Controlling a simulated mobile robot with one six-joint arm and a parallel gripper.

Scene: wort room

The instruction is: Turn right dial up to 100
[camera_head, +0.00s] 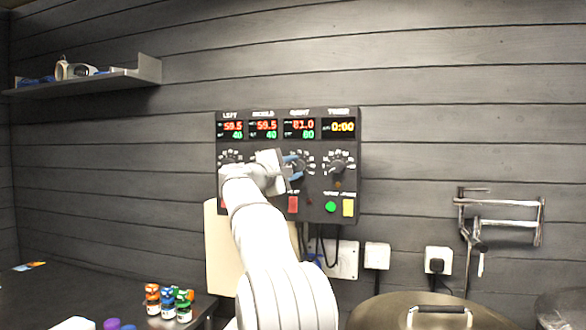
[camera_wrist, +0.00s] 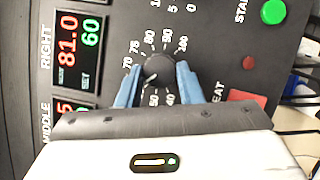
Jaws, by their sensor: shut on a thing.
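The control panel (camera_head: 346,190) hangs on the dark plank wall. Its right dial (camera_wrist: 157,67) is a black knob ringed by white numbers; its white mark points to the lower left in the wrist view, between the 50 and the 70. My gripper (camera_wrist: 159,70) has its blue fingers on both sides of this knob and is shut on it. In the head view my gripper (camera_head: 294,164) partly covers the dial.
The timer dial (camera_head: 337,163) is just right of the right dial. Below are a red switch (camera_head: 293,204), a green button (camera_head: 330,206) and a yellow button (camera_head: 348,207). Small bottles (camera_head: 168,302) stand on the dark counter. A lidded pot (camera_head: 385,312) is at lower right.

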